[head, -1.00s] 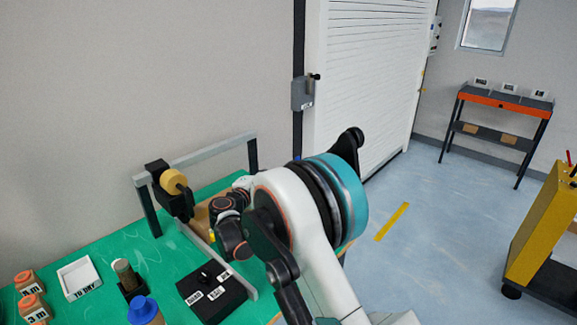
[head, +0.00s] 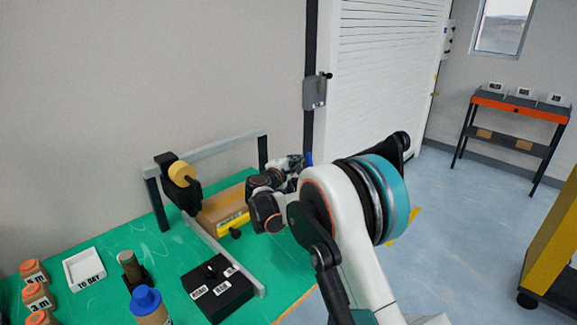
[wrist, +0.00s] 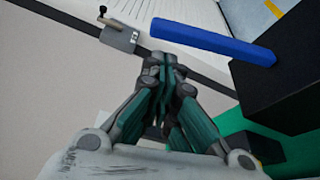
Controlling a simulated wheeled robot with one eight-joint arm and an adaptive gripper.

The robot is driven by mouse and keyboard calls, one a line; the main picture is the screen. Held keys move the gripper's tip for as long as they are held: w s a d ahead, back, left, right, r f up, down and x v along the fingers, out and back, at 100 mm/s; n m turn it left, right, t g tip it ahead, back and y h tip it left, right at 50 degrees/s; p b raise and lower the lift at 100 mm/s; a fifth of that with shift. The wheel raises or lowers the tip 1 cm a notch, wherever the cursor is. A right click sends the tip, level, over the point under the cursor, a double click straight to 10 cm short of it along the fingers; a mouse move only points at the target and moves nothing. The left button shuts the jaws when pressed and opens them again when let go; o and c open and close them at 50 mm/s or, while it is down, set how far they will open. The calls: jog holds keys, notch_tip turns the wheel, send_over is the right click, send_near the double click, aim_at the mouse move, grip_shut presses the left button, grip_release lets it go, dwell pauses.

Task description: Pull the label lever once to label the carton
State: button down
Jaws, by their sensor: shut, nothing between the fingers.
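A brown carton (head: 222,205) lies on the green bench under the grey frame, beside a black unit with a tan roll (head: 182,172). A blue bar (wrist: 213,40), which looks like the lever's handle, sticks out from a black block (wrist: 285,55) in the wrist view. Only a small blue tip (head: 308,158) shows beyond my arm in the head view. In the head view my arm hides the black block.
A black control box (head: 217,290) with a knob stands at the bench front. Left of it are a blue-capped bottle (head: 148,305), a white tray (head: 84,268) and several orange-brown jars. A grey wall box (head: 314,91) hangs behind my arm.

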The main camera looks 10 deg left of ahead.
jog(key=shift+s+d, duration=0.3)
jog(key=shift+d, duration=0.2)
jog(key=shift+r, duration=0.1)
jog(key=s+d+p, duration=0.1)
jog(key=s+d, duration=0.4)
jog(key=d, duration=0.1)
jog(key=shift+d+r, duration=0.25)
jog(key=shift+r, duration=0.15)
dwell(0.6)
jog(key=shift+d, duration=0.1)
dwell(0.4)
